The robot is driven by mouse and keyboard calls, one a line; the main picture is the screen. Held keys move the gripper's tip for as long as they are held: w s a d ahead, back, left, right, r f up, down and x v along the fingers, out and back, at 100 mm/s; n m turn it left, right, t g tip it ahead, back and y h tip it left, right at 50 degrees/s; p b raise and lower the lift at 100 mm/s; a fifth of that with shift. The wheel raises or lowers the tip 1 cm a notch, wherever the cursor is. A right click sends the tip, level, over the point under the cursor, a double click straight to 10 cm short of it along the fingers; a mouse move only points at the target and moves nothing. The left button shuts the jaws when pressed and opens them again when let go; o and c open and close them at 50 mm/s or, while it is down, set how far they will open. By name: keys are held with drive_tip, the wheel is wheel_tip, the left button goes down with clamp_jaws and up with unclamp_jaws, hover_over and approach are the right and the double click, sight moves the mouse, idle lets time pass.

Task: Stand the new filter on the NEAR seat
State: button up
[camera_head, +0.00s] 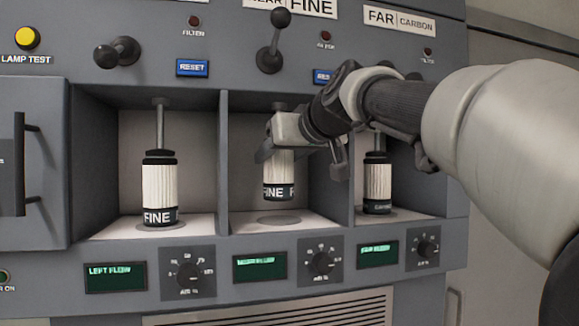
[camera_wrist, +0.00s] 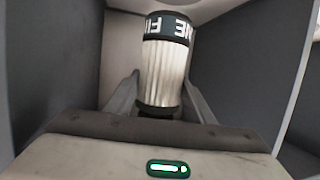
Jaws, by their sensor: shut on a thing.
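A white pleated filter with a dark band lettered FINE (camera_head: 278,176) hangs upright in the middle bay, under the sign ending in FINE. My gripper (camera_head: 280,150) is shut on its upper part. In the wrist view the filter (camera_wrist: 165,65) stands between my two fingers (camera_wrist: 160,95), with its lettering upside down. The near seat is a round grey disc (camera_head: 279,220) on the middle bay's floor. The filter's bottom is above the disc, with a gap between them. The filter's top is hidden by my gripper.
A FINE filter (camera_head: 160,190) stands in the left bay under a rod. Another filter (camera_head: 377,184) stands in the right bay, partly behind my arm. Partition walls (camera_head: 224,160) flank the middle bay. A lever with a black knob (camera_head: 271,45) is above it.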

sight(279, 174)
drive_tip(key=shift+w+f, duration=0.1)
drive_tip(key=shift+f, duration=1.65)
drive_tip(key=shift+f+b, duration=0.1)
drive_tip(key=shift+b, duration=0.3)
drive_tip(key=shift+f, duration=0.15)
drive_tip(key=o, duration=1.3)
drive_tip(key=shift+c, duration=0.2)
